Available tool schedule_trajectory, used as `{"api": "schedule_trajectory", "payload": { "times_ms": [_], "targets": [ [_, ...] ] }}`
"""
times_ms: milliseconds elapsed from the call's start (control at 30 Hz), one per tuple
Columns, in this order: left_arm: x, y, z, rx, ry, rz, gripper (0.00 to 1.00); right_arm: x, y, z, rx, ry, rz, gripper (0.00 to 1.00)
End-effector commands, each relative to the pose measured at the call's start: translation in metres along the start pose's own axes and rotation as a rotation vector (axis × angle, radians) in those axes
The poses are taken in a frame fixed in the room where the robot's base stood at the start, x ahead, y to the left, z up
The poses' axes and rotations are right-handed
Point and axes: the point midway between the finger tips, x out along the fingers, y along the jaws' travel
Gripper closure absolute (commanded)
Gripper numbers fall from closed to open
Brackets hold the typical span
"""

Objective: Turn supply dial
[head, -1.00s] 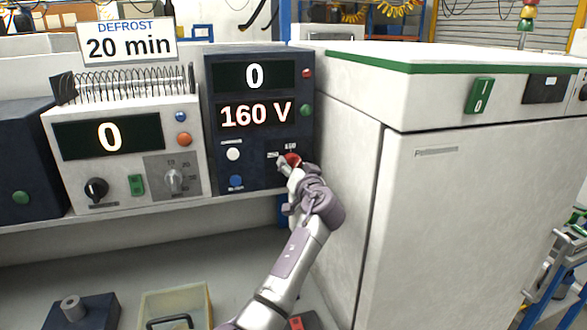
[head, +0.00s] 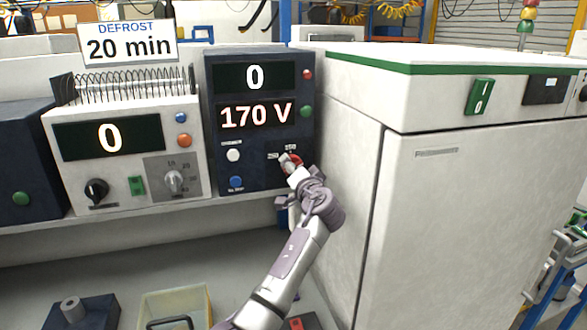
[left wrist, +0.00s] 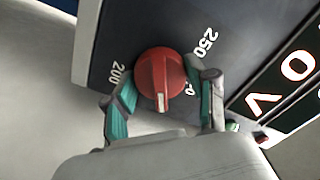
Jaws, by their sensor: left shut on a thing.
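The red supply dial (head: 292,158) sits at the lower right of the dark blue supply unit (head: 211,150). In the left wrist view the dial (left wrist: 160,78) is round and red, with a pale pointer mark on its ridge. Numbers including 200 and 250 are printed around it. My left gripper (head: 290,167) is at the dial and partly covers it in the head view. In the left wrist view its two fingers (left wrist: 163,95) are on either side of the dial, shut on it. The unit's red display (head: 256,115) reads 170 V and the upper display (head: 254,77) reads 0.
A white unit (head: 192,128) with a display reading 0 stands to the left, under a "DEFROST 20 min" sign (head: 130,46). A large white cabinet (head: 470,220) stands close on the right of my arm. A tray (head: 205,318) is below the shelf.

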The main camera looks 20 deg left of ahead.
Motion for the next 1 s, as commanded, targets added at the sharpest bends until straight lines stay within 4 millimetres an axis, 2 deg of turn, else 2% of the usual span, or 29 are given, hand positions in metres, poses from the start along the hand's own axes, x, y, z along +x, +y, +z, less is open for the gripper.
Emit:
{"api": "schedule_trajectory", "payload": {
  "times_ms": [167, 200, 333, 733, 867, 1000],
  "targets": [
    [0.000, -0.002, -0.002, -0.002, 0.004, -0.002, 0.78, 0.000, 0.000, 0.000, 0.000, 0.000, 0.000, 0.18],
    [0.000, -0.002, -0.002, -0.002, 0.004, -0.002, 0.40, 0.000, 0.000, 0.000, 0.000, 0.000, 0.000, 0.18],
    [0.000, -0.001, -0.002, -0.002, 0.003, -0.002, 0.18, 0.000, 0.000, 0.000, 0.000, 0.000, 0.000, 0.18],
    [-0.005, 0.000, -0.001, -0.003, 0.003, 0.000, 0.18, 0.000, -0.001, -0.002, 0.001, 0.002, -0.002, 0.18],
    [-0.021, 0.001, -0.001, -0.004, 0.003, 0.001, 0.18, 0.000, -0.001, -0.001, 0.001, 0.002, -0.002, 0.18],
    [-0.051, 0.002, -0.001, -0.006, 0.004, 0.003, 0.18, 0.000, -0.002, -0.001, 0.001, 0.001, -0.002, 0.18]
  ]
}}
